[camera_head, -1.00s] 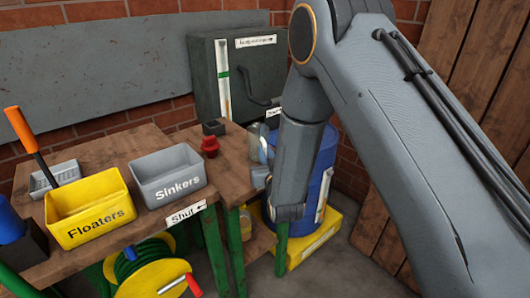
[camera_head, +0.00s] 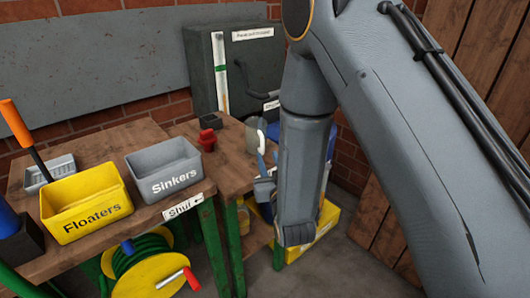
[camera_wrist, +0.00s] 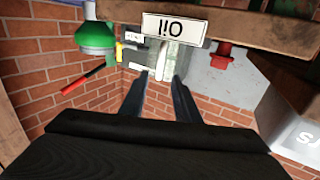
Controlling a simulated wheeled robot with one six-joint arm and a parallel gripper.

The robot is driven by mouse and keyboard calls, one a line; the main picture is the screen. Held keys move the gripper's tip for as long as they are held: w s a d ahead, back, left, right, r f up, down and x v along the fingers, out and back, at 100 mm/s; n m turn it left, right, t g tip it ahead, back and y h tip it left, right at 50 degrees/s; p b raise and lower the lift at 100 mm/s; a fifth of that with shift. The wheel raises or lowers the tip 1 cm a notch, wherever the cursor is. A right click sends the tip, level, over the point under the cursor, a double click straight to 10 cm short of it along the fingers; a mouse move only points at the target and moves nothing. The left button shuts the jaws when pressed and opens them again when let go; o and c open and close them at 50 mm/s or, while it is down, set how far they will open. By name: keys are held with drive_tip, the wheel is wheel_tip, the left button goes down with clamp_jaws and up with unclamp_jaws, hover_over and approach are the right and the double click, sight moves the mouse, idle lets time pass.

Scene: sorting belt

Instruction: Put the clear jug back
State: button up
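A pale, see-through vessel that looks like the clear jug (camera_head: 252,137) shows at the right end of the wooden bench in the head view. My gripper (camera_head: 264,178) is in front of the bench's right end, lower in the picture than the jug, and partly hidden by my forearm. In the wrist view my gripper (camera_wrist: 158,82) has its two fingers apart, with nothing clearly held between them. I cannot make out the jug for certain in the wrist view.
The bench holds a yellow Floaters bin (camera_head: 87,203), a grey Sinkers bin (camera_head: 165,172) and a red knob (camera_head: 207,140). A green cabinet (camera_head: 240,75) stands behind. A hose reel (camera_head: 150,270) hangs below. An upside-down Oil label (camera_wrist: 175,28) is close in the wrist view.

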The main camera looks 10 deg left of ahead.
drive_tip(key=shift+v, duration=1.6)
drive_tip(key=d+f+m+g+h, duration=0.25)
drive_tip(key=d+g+h, duration=0.45)
drive_tip(key=d, duration=1.3)
drive_tip(key=s+d+r+m+g, duration=0.1)
drive_tip(key=s+d+r+g, duration=0.1)
drive_tip(key=s+d+g, duration=0.2)
drive_tip(key=s+d+r+m+g, duration=0.2)
drive_tip(key=s+d+g, duration=0.3)
drive_tip(key=s+d, duration=0.5)
drive_tip(key=s+r, duration=0.1)
drive_tip(key=s, duration=0.7)
drive_tip(key=shift+r, duration=0.3)
drive_tip(key=shift+w+m, duration=0.1)
drive_tip(key=shift+m, duration=0.15)
